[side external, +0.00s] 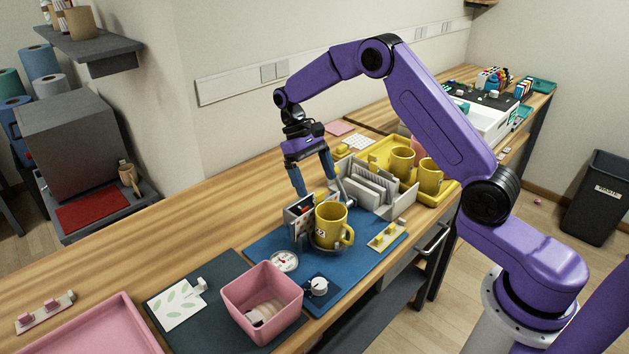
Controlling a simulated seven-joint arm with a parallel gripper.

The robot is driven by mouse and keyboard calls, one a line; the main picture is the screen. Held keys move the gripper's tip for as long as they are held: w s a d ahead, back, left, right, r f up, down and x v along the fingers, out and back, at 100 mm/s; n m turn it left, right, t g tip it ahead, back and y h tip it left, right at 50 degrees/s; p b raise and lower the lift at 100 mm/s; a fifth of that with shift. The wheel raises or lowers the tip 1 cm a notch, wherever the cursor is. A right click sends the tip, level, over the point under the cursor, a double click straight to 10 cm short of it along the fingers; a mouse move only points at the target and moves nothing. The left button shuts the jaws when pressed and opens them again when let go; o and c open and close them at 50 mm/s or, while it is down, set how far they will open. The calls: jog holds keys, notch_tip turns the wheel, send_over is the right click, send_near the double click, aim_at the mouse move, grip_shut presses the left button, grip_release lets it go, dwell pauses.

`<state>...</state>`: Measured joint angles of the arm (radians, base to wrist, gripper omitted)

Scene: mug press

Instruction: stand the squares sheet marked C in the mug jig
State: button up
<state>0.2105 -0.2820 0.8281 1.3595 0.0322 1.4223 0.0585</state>
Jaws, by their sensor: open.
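My gripper (315,186) is open, its two blue fingers pointing down just behind the yellow mug (331,224). The mug sits upright in the mug jig (329,246) on the blue mat. A thin upright panel with dark and red patches (300,217) stands close to the mug's left side, below my gripper; I cannot tell whether this is the squares sheet, and no letter C is readable. The grey rack (403,206) to the right holds several upright whitish sheets (372,186), whose markings I cannot read. Nothing visible is between the fingers.
A round dial (285,261) and a knob box (319,287) lie at the mat's front. A pink bin (262,300) stands front left, beside a leaf-patterned sheet (178,305). A yellow tray (440,193) with yellow mugs is behind the rack.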

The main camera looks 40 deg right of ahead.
jog(key=shift+r, duration=1.85)
jog(key=s+a+r+n+t, duration=0.1)
jog(key=s+a+r+n, duration=0.15)
jog(key=s, duration=0.25)
jog(key=s+a+r+n+t+h, duration=0.1)
jog(key=s+a+n, duration=0.15)
jog(key=s, duration=0.25)
jog(key=s+a+r+n+t, duration=0.1)
jog(key=s+a+r, duration=0.1)
jog(key=s+a, duration=0.25)
jog(key=s+d+n+t, duration=0.1)
jog(key=s+d+n, duration=0.1)
jog(key=s, duration=0.8)
jog(key=s+d+n+t+y, duration=0.1)
jog(key=s+n, duration=0.3)
jog(key=s, duration=0.6)
jog(key=shift+d+f+n+t, duration=0.3)
jog(key=shift+d+f, duration=0.1)
jog(key=shift+d, duration=0.45)
